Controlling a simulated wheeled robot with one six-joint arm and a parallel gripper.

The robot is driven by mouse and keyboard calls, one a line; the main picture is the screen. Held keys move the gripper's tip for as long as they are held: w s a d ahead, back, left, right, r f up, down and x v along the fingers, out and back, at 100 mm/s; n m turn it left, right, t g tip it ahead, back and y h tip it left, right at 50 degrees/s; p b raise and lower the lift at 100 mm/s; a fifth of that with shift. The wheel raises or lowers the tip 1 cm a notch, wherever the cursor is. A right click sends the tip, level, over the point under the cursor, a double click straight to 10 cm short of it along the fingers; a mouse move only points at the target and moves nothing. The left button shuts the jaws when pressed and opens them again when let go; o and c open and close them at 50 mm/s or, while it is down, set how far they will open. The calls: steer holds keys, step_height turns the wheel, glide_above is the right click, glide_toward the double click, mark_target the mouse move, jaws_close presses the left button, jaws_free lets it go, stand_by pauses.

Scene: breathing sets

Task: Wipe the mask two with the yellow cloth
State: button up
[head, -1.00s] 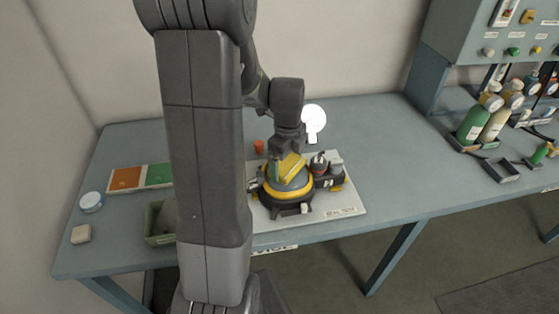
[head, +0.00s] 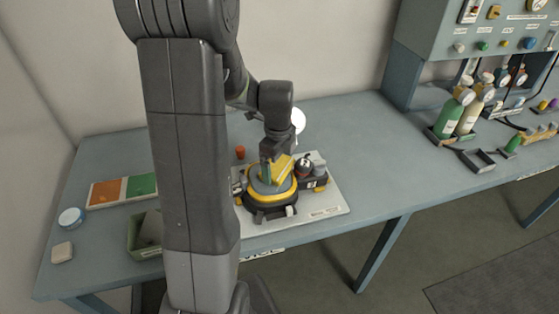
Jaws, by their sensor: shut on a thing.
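A dark mask with a yellow band (head: 268,200) lies on a white board (head: 325,205) in the middle of the table. The board's small front label is too small to read, so I cannot confirm the mask's number. My gripper (head: 274,158) points down over the top of the mask, shut on the yellow cloth (head: 284,166). The cloth is at the mask's upper surface and appears to touch it. My gripper and the cloth hide part of the mask's top.
Small dark fittings (head: 311,170) sit on the board right of the mask. A green bin (head: 136,238), an orange and green mat (head: 105,193), a round white tin (head: 70,218) and a beige block (head: 62,252) are left. Gas bottles (head: 447,118) stand right. The table between is clear.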

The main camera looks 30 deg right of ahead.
mark_target(255, 176)
steer(key=shift+w+a+r, duration=0.1)
steer(key=shift+w+a, duration=0.05)
steer(key=shift+a, duration=0.5)
steer(key=shift+w+a, duration=0.15)
steer(key=shift+a, duration=0.5)
steer(key=shift+w+a+b, duration=0.15)
steer(key=shift+w+a, duration=0.1)
steer(key=shift+a, duration=0.7)
steer(key=shift+w+a+b, duration=0.15)
steer(key=shift+w+a, duration=0.1)
steer(key=shift+a, duration=0.7)
steer(key=shift+r+p, duration=2.3)
steer(key=shift+r, duration=0.6)
steer(key=shift+r, duration=0.1)
step_height(255, 176, up, 3)
steer(key=shift+f+p, duration=0.1)
steer(key=shift+p, duration=1.05)
steer(key=shift+f, duration=0.1)
